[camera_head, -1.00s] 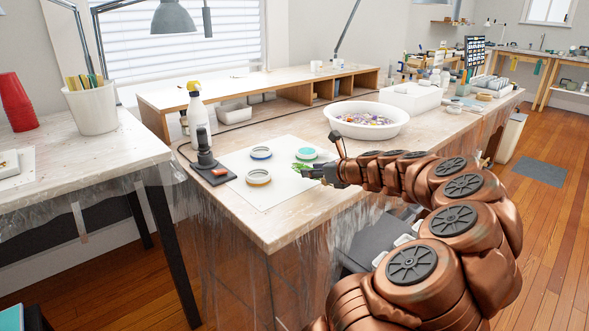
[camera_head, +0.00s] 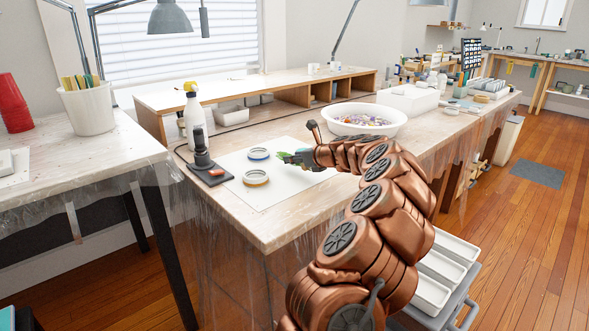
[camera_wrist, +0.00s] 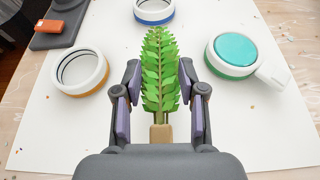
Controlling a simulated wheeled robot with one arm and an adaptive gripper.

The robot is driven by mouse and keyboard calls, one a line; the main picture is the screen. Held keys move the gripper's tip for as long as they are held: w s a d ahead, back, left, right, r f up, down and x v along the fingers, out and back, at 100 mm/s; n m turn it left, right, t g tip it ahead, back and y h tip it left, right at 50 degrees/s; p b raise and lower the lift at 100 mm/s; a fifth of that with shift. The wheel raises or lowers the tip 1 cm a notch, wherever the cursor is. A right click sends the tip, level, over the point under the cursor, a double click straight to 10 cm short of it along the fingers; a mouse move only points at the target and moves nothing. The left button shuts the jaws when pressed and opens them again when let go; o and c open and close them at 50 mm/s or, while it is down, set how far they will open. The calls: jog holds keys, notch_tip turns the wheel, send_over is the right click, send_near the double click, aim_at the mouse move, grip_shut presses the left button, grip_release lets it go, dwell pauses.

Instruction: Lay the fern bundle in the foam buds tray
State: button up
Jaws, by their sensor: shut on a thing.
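The fern bundle (camera_wrist: 160,60), green fronds with a tan wrapped stem, is between the two fingers of my gripper (camera_wrist: 159,85) in the wrist view. The gripper is shut on it, with the fronds pointing away from the palm. In the head view my gripper (camera_head: 297,158) is over the white sheet on the workbench, and a bit of the green fern (camera_head: 282,155) shows at its tip. Several shallow white trays (camera_head: 429,294) sit on a grey cart at the lower right, partly behind my arm. I cannot tell which one is the foam buds tray; their insides look empty.
On the white sheet (camera_wrist: 40,140) are an orange-based ring mold (camera_wrist: 80,71), a blue-based one (camera_wrist: 153,10) and a teal-filled one (camera_wrist: 236,50). A stand (camera_head: 203,160) and spray bottle (camera_head: 195,115) stand left. A white basin (camera_head: 392,128) of colored bits is behind my arm.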

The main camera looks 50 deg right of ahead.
aim_at(295, 175)
notch_tip(295, 175, down, 4)
jog(key=shift+w+r+b, duration=0.1)
jog(key=shift+w+b, duration=0.05)
jog(key=shift+b, duration=0.7)
jog(key=shift+r, duration=0.1)
jog(key=o, duration=1.1)
jog(key=p+v, duration=0.2)
jog(key=v, duration=1)
jog(key=shift+r+p, duration=0.1)
jog(key=shift+p, duration=0.2)
jog(key=shift+w+a, duration=0.1)
jog(key=shift+a, duration=0.05)
